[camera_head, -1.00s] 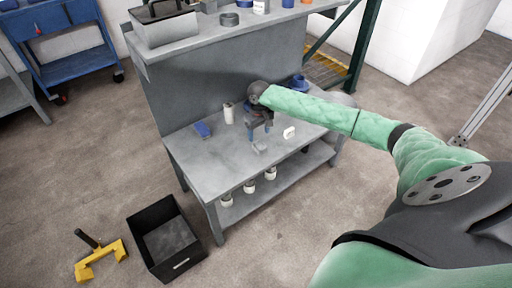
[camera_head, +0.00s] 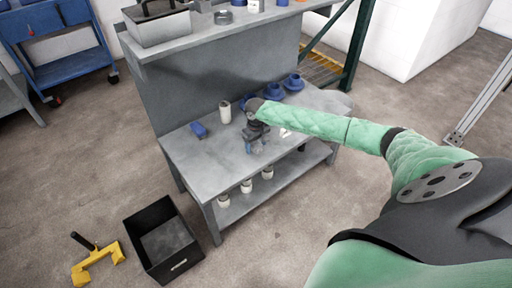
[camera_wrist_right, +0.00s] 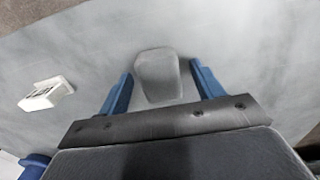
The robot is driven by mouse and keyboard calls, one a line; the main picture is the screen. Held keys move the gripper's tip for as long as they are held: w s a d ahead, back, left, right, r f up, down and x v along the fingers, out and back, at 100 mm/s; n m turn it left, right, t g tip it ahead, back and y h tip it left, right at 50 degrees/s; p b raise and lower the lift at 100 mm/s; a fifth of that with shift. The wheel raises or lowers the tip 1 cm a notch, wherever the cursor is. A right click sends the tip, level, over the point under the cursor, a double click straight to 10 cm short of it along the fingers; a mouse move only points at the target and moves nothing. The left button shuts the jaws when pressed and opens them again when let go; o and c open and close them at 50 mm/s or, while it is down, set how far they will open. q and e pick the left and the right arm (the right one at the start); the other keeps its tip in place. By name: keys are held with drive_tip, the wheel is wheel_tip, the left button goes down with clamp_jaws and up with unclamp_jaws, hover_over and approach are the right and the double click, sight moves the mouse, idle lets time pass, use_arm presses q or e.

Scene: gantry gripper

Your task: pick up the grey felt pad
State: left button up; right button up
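The grey felt pad (camera_wrist_right: 157,77) is a small flat piece with rounded corners on the grey workbench (camera_head: 205,165). In the right wrist view it lies between the two blue fingers of my right gripper (camera_wrist_right: 161,70), with a gap on each side. The fingers are apart and hold nothing. In the head view my right gripper (camera_head: 254,148) is low over the bench's front part and hides most or all of the pad. My left gripper is not in view.
A white object (camera_wrist_right: 46,93) lies left of the gripper in the wrist view. A blue block (camera_head: 198,130), a white cup (camera_head: 225,111) and blue parts (camera_head: 293,82) stand on the bench. A shelf (camera_head: 225,32) overhangs behind. A black bin (camera_head: 190,262) stands on the floor.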

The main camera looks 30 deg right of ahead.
sight(256, 144)
drive_tip(key=c, duration=1)
drive_tip(key=shift+r, duration=0.6)
wheel_tip(256, 144, up, 3)
drive_tip(key=shift+f, duration=0.1)
drive_tip(key=s+d+r+p, duration=0.1)
drive_tip(key=s+r, duration=0.6)
drive_tip(key=s, duration=0.4)
drive_tip(key=shift+s+d, duration=0.3)
drive_tip(key=shift+d, duration=0.05)
